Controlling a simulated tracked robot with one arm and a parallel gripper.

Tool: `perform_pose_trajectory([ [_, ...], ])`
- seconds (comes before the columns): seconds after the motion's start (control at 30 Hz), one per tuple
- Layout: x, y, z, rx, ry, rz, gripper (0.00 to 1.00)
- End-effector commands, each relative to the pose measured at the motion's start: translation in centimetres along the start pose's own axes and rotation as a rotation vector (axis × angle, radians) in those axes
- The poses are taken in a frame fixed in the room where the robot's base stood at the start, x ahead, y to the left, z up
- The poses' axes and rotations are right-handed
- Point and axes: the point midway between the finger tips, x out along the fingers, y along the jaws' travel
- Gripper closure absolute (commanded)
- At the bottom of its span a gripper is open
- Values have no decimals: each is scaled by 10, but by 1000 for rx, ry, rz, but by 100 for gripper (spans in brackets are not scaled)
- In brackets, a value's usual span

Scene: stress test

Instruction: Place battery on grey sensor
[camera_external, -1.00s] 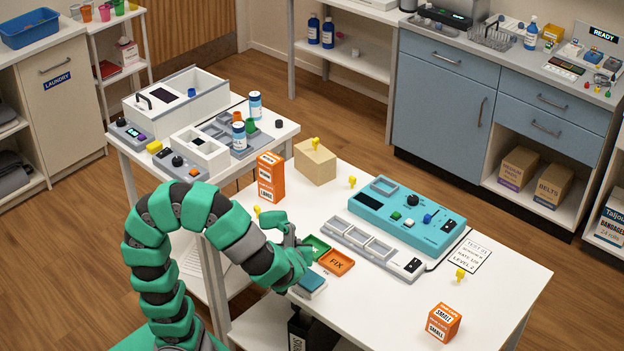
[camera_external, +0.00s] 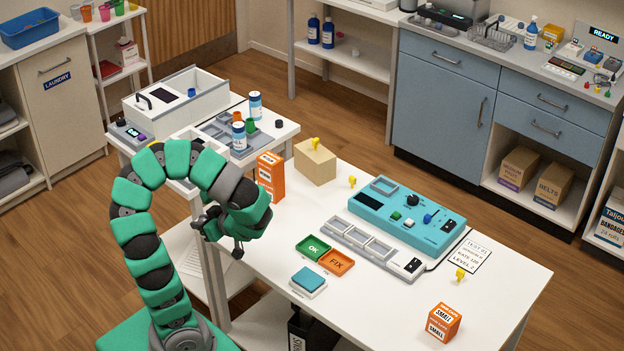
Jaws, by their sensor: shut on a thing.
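My gripper (camera_external: 222,234) hangs at the left edge of the white table, its dark fingers partly hidden by the green arm. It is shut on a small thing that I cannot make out. No battery can be clearly identified on the table. No part is plainly marked as the grey sensor. A long grey tray (camera_external: 358,239) with several rectangular recesses and a dark switch lies right of my gripper. Behind it, a teal console (camera_external: 428,232) has a grey-framed recess (camera_external: 384,186) at its upper left.
A green OK tray (camera_external: 313,248), an orange FIX tray (camera_external: 336,263) and a teal-topped pad (camera_external: 308,281) lie near the table's left front.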

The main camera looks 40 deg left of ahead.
Motion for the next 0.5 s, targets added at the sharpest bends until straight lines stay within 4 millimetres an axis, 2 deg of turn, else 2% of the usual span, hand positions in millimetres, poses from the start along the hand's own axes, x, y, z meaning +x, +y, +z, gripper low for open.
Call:
perform_pose_trajectory([
  [0.07,3,0,-2,-7,0,-15,100],
  [0.17,8,10,-3,-8,0,-21,100],
  [0.5,37,77,-8,-10,6,-19,100],
])
